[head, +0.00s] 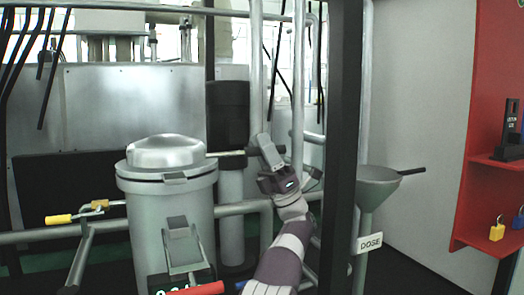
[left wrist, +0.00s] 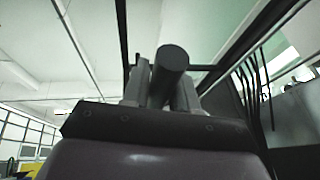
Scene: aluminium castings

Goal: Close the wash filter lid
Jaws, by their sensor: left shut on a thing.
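The wash filter (head: 168,225) is a grey upright canister left of centre in the head view. Its domed lid (head: 167,152) lies level over the top, with a dark seam beneath the rim; I cannot tell whether it is fully seated. A bar handle (head: 230,153) sticks out to the right from the lid. My left gripper (head: 264,152) is at the outer end of this bar, right of the canister. In the left wrist view, the round dark bar end (left wrist: 171,60) sits between its fingers, which are shut on it. My right gripper is not seen.
A yellow-handled valve (head: 60,218) is left of the canister, and a red handle (head: 196,289) is in front. Vertical pipes (head: 298,90) and a dark post (head: 343,150) stand close to my left arm. A funnel labelled DOSE (head: 376,180) is further right.

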